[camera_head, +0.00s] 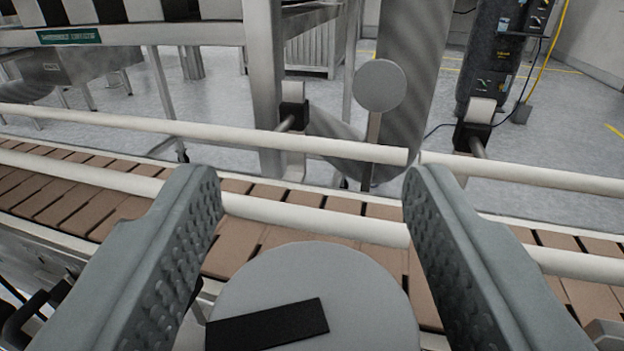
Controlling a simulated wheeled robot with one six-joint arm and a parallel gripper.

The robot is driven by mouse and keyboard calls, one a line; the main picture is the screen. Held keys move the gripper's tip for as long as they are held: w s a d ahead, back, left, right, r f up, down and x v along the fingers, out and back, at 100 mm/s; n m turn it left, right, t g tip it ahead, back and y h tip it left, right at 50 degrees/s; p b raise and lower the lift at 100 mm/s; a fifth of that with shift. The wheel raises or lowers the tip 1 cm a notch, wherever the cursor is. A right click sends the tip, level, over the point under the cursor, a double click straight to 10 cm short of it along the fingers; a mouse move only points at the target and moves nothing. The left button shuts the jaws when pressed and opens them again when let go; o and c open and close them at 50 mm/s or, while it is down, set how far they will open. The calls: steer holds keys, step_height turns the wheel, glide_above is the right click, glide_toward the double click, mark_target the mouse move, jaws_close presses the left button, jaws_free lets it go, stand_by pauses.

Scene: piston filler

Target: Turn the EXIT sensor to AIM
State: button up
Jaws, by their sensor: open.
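My gripper (312,180) is open, with its two grey dimpled fingers spread wide apart. Low between the fingers is a grey round disc (315,268) with a black bar (267,324) across it, slightly tilted up to the right. The fingers stand on either side of the disc, apart from it where I can see. Beyond the conveyor rails, a smaller grey round plate (380,86) stands on a thin post. No EXIT or AIM label is readable, so I cannot tell for certain which disc belongs to the EXIT sensor.
A conveyor with brown slats (60,190) runs across behind the disc, between cream guide rails (150,127). Black rail clamps (293,113) hold the far rail. A steel machine frame (264,70) stands behind, with a dark cylinder (492,60) at right. Grey floor shows beyond.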

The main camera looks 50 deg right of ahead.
steer(key=c, duration=1)
steer(key=shift+o, duration=0.2)
steer(key=shift+n+t+y, duration=0.4)
steer(key=shift+t, duration=0.1)
steer(key=shift+w+a+n+t+y, duration=0.1)
steer(key=shift+n+t+y, duration=1)
steer(key=shift+t+y, duration=0.15)
steer(key=shift+w+a+n+t+y, duration=0.15)
steer(key=shift+n+t+y, duration=0.65)
steer(key=shift+y, duration=0.45)
steer(key=shift+w+a+n+t+y, duration=0.1)
steer(key=shift+n+t+y, duration=0.45)
steer(key=shift+n+y, duration=0.55)
steer(key=shift+a+n+t+y, duration=0.15)
steer(key=shift+n+y, duration=0.6)
steer(key=shift+y, duration=0.5)
steer(key=shift+a+n+t+y, duration=0.2)
steer(key=shift+n+y, duration=0.6)
steer(key=shift+y, duration=0.5)
steer(key=shift+a+n+t+y, duration=0.15)
steer(key=shift+n+y, duration=0.6)
steer(key=shift+y, duration=0.5)
steer(key=shift+r+n+y, duration=0.1)
steer(key=shift+n+y, duration=0.3)
steer(key=shift+y, duration=0.3)
